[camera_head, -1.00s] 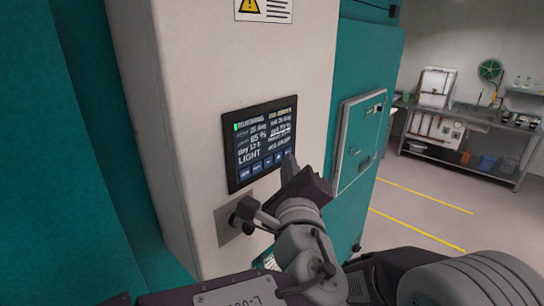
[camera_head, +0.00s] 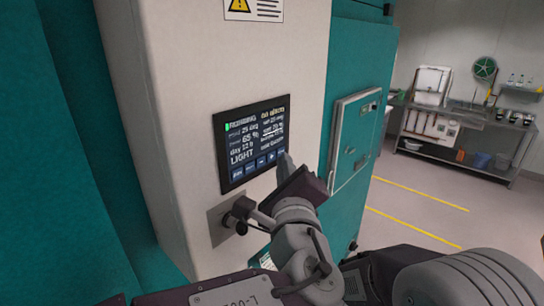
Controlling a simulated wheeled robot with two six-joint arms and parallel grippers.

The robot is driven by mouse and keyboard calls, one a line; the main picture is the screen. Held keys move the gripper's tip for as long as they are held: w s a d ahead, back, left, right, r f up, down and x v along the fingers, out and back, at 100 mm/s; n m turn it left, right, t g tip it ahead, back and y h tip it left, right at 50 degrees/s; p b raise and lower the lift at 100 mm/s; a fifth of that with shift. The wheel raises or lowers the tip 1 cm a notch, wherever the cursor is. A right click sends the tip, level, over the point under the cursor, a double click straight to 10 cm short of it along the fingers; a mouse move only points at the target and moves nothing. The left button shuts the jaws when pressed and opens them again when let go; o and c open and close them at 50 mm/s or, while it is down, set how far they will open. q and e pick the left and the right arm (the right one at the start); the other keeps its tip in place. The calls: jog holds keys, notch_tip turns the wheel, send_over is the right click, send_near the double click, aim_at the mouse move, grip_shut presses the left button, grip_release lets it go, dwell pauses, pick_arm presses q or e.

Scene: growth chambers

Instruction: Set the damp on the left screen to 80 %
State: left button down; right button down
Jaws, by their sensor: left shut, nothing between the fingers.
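The dark screen (camera_head: 254,142) is set in the pale front panel of the chamber. It shows lines of white text, among them a 65 % or 85 % reading that is too blurred to be sure of, and the word LIGHT. A row of blue buttons (camera_head: 249,168) runs along its bottom edge. My left gripper (camera_head: 284,160) is shut and empty, with its tip at the lower right corner of the screen, over the right end of the button row. I cannot tell whether the tip touches. My right gripper is not in view.
A handle or lock (camera_head: 238,215) juts from a metal plate below the screen. A warning label (camera_head: 254,9) is above it. A teal cabinet door (camera_head: 356,140) stands to the right. A steel bench (camera_head: 465,138) is far back across open floor.

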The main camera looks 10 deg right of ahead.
pick_arm(q)
jog(key=shift+a, duration=0.1)
dwell(0.7)
jog(key=shift+w+a+b, duration=0.15)
jog(key=shift+b, duration=0.2)
jog(key=shift+w+a, duration=0.1)
jog(key=shift+w+a+b, duration=0.2)
jog(key=shift+w+b, duration=0.05)
jog(key=shift+b, duration=0.05)
dwell(0.5)
jog(key=shift+d, duration=0.1)
jog(key=shift+s+d, duration=0.4)
jog(key=shift+s, duration=0.15)
